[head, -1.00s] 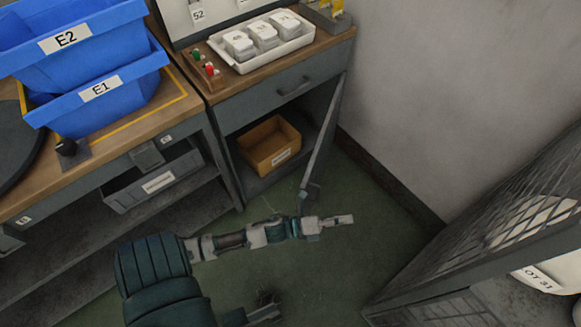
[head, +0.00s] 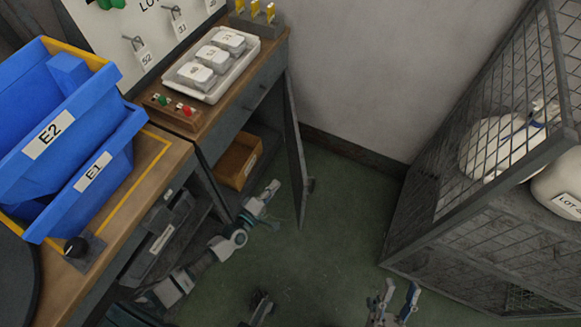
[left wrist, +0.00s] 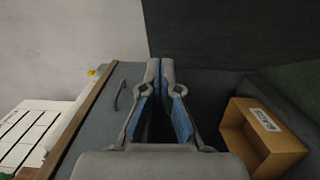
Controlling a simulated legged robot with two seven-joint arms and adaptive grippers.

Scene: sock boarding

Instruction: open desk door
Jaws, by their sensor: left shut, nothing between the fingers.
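The desk door (head: 296,150) is a narrow grey panel that stands open at the right end of the desk, seen nearly edge-on, with a small dark handle (head: 310,184) low on it. My left gripper (head: 270,190) is in front of the open compartment, to the left of the door and apart from its handle. In the left wrist view its fingers (left wrist: 160,75) are shut and empty. An orange-brown box (head: 238,160) sits inside the compartment; it also shows in the left wrist view (left wrist: 262,135). My right gripper (head: 398,295) is open and empty low over the floor.
Above the compartment is a closed drawer (head: 245,105). A mesh cage (head: 470,190) stands at right. Green floor (head: 335,220) is clear between door and cage.

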